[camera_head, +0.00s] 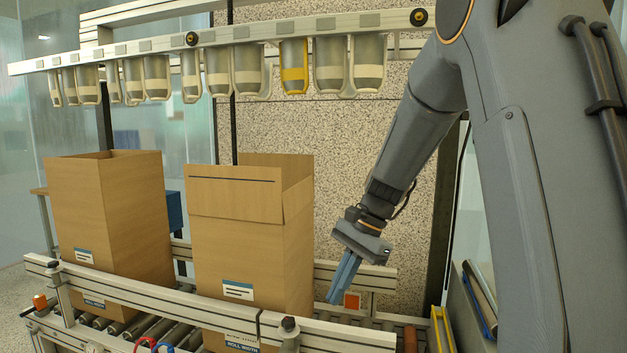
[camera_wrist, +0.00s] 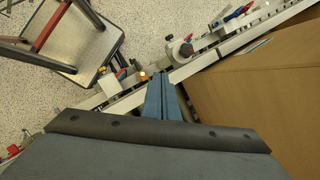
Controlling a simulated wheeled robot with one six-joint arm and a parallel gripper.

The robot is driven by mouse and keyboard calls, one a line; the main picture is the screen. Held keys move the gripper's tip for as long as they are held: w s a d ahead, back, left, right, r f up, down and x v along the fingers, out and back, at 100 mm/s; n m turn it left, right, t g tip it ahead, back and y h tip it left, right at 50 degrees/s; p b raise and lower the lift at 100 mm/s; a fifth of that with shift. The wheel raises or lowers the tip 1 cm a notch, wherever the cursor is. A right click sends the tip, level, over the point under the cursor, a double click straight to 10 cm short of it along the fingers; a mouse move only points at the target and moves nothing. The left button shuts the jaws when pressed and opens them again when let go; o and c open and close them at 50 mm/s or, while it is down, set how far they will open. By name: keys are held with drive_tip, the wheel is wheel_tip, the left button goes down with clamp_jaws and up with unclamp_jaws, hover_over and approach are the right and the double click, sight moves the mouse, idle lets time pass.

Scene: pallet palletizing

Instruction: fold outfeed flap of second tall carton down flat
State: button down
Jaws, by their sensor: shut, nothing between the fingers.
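Two tall brown cartons stand upright on the conveyor: one at the left (camera_head: 112,215) and one nearer the middle (camera_head: 238,255). Both are open at the top. The middle carton has a front flap (camera_head: 235,198) with a dark line, a right-hand flap (camera_head: 298,196) and a back flap (camera_head: 278,162), which appear to stand up. My gripper (camera_head: 343,282) is shut and empty, pointing down to the right of the middle carton and apart from it. In the wrist view its blue fingers (camera_wrist: 161,98) are together, with a brown carton (camera_wrist: 265,95) at the right.
A rail (camera_head: 228,45) of hanging grey cups, one yellow, crosses above the cartons. Conveyor side rails (camera_head: 345,333) run along the front and behind. A yellow frame (camera_head: 441,330) stands at lower right. In the wrist view, a stool-like stand (camera_wrist: 85,55) is at upper left.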

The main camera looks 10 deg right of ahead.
drive_tip(key=w+d+r+m+t+y+p, duration=0.3)
drive_tip(key=w+r+m+y, duration=0.4)
drive_tip(key=r, duration=0.3)
drive_tip(key=m+t+y+p, duration=0.2)
drive_tip(key=m+t+y, duration=0.15)
drive_tip(key=t, duration=0.25)
approach(300, 187)
drive_tip(key=shift+m+h, duration=0.35)
drive_tip(key=shift+h, duration=0.1)
drive_tip(key=p+x, duration=0.3)
drive_tip(key=x, duration=0.1)
drive_tip(key=p+x, duration=0.2)
drive_tip(key=shift+s+a+r+p, duration=0.1)
drive_tip(key=shift+a+r+p, duration=0.2)
drive_tip(key=shift+a+g, duration=0.15)
drive_tip(key=shift+g, duration=0.15)
